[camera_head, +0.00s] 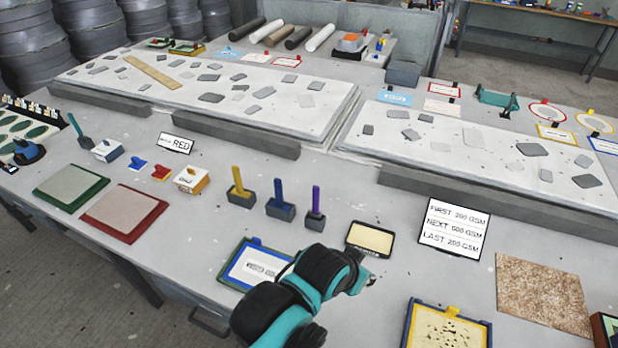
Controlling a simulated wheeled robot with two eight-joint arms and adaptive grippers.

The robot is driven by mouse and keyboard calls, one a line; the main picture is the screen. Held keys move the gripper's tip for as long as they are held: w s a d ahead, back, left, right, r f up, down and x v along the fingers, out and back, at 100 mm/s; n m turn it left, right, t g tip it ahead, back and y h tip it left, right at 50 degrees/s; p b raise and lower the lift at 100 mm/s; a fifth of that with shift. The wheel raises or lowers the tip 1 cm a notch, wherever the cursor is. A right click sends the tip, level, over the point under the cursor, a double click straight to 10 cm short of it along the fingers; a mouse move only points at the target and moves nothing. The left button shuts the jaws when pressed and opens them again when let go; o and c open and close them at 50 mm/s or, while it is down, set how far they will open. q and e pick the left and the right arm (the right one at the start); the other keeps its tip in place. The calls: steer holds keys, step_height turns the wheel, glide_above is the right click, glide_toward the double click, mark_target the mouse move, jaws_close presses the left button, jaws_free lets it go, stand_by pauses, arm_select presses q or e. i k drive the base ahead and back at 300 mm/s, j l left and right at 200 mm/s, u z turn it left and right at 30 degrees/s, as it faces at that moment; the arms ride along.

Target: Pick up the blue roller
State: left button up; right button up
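A blue upright handle (279,189) stands in a dark block holder (280,209) on the near table, between a yellow handle (237,177) and a purple handle (316,197). It looks like the blue roller; any roller head is hidden in the block. One black and teal arm rises from the bottom edge, left of centre, and I take it as my left. Its gripper (366,275) is to the right of and nearer than the blue handle, apart from it, by a cream pad in a black frame (370,239). Its fingers are too small to read. My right gripper is not seen.
A blue-framed tray (228,276) lies partly behind my arm. Green-framed (71,186) and red-framed (124,213) boards lie left, and a yellow-topped blue tray (415,336) lies front right. A text sign (453,228) stands right. Long pale slabs (220,93) cross behind.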

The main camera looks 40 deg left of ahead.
mark_target(279, 203)
steer(key=u, duration=0.4)
steer(key=k+u, duration=0.1)
steer(key=u, duration=0.65)
steer(key=k+u, duration=0.15)
steer(key=u, duration=0.25)
steer(key=z, duration=1.25)
steer(key=u, duration=1.3)
